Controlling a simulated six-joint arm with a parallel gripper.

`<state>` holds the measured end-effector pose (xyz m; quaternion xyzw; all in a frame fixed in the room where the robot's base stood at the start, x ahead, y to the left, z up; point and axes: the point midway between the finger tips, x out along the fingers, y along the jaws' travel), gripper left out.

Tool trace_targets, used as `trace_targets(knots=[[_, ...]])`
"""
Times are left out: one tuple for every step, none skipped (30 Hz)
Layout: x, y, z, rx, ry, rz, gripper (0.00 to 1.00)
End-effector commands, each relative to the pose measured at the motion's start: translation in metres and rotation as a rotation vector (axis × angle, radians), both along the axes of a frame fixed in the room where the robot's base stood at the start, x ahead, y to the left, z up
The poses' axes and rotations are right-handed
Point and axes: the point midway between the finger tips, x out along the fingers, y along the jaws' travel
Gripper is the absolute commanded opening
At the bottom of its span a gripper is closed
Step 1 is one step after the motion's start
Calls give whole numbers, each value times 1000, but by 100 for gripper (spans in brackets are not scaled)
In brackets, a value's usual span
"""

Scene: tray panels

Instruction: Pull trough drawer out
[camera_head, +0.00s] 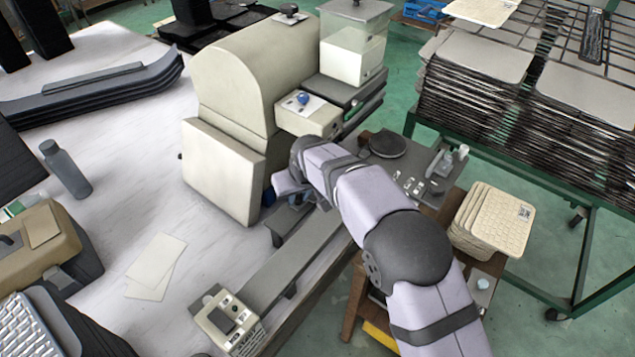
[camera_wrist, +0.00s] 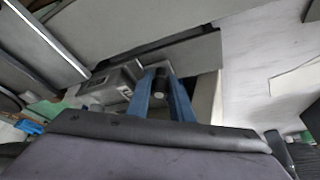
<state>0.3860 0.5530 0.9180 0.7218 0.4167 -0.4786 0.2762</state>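My gripper (camera_head: 287,197) is low beside the beige machine (camera_head: 245,85), under my arm, and mostly hidden in the head view. In the wrist view its two blue fingers (camera_wrist: 160,92) stand apart, with a dark, round, knob-like part (camera_wrist: 160,84) with a pale end between them. I cannot tell whether the fingers touch that part or whether it belongs to the trough drawer. A grey box-shaped part (camera_wrist: 108,88) lies left of the fingers. The long grey trough (camera_head: 290,262) runs along the table edge in the head view; I cannot make out the drawer for certain.
A small control box (camera_head: 228,322) stands at the near end of the trough. Loose papers (camera_head: 155,265) and a grey bottle (camera_head: 67,170) are on the white table at left. A stack of cream panels (camera_head: 490,220) and a green-framed rack (camera_head: 560,180) are at right.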

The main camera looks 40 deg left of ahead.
Motion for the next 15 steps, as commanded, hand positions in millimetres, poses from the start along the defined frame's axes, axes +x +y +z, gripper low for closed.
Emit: trace_targets(knots=[[0,0,0,0,0,0,6],[0,0,0,0,0,0,6],[-1,0,0,0,0,0,6],[-1,0,0,0,0,0,6],[-2,0,0,0,0,1,6],[-3,0,0,0,0,1,6],[-4,0,0,0,0,1,6],[-5,0,0,0,0,1,6],[-7,1,0,0,0,1,6],[-9,1,0,0,0,1,6],[-10,1,0,0,0,1,6],[-12,1,0,0,0,1,6],[-13,1,0,0,0,1,6],[-15,1,0,1,-1,1,6],[-16,1,0,1,-1,1,6]])
